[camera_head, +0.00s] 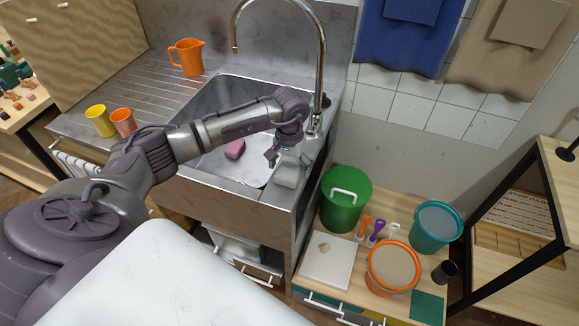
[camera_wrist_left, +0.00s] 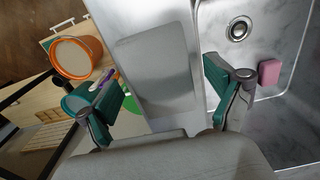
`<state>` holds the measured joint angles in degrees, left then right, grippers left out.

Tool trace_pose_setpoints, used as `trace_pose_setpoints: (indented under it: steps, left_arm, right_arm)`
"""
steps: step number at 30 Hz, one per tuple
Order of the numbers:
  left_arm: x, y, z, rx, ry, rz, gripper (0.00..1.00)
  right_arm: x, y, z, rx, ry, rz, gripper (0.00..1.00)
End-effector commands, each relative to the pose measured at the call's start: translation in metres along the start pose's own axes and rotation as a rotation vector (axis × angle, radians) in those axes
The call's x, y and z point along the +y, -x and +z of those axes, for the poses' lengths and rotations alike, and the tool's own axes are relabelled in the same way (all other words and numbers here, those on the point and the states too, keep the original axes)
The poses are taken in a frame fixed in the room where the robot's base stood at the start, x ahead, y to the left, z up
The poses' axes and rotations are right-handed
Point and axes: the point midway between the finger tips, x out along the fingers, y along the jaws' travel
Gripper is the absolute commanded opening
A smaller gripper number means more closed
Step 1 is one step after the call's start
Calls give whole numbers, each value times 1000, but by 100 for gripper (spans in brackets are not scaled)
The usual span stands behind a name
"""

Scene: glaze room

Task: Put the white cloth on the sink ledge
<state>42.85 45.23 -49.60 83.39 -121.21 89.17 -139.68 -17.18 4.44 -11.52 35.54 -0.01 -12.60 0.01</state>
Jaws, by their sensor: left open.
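A pale, whitish cloth (camera_head: 287,174) lies on the front right corner of the sink ledge (camera_head: 312,160). My left arm partly hides it in the head view. In the left wrist view the cloth (camera_wrist_left: 150,65) appears as a flat, greyish rectangle lying along the ledge. My left gripper (camera_head: 283,157) is just above the cloth. In the left wrist view its two fingers (camera_wrist_left: 160,95) are wide apart, one on each side of the ledge, with nothing held between them. My right gripper is not in view.
The sink basin (camera_head: 215,105) holds a pink sponge (camera_head: 235,149). The faucet (camera_head: 322,70) rises behind the ledge. An orange jug (camera_head: 187,57) and two cups stand left. A low cabinet to the right carries a green canister (camera_head: 345,200), buckets and a white tray (camera_head: 327,262).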

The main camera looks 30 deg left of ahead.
Motion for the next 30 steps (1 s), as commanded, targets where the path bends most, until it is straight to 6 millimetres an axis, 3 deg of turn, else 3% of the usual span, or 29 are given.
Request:
trace_pose_setpoints:
  steps: [4, 8, 15, 21, 30]
  left_arm:
    - [0, 6, 0, 0, 0, 1, 92]
    - [0, 22, -2, 6, -2, 1, 92]
    - [0, 74, -2, 7, 0, 1, 92]
    - [0, 108, -1, 4, 1, 2, 92]
    - [0, 123, 0, 0, 0, 0, 92]
  right_arm:
    - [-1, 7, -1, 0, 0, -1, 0]
    - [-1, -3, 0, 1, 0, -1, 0]
    - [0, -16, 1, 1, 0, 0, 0]
    - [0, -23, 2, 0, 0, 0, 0]
    - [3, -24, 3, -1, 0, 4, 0]
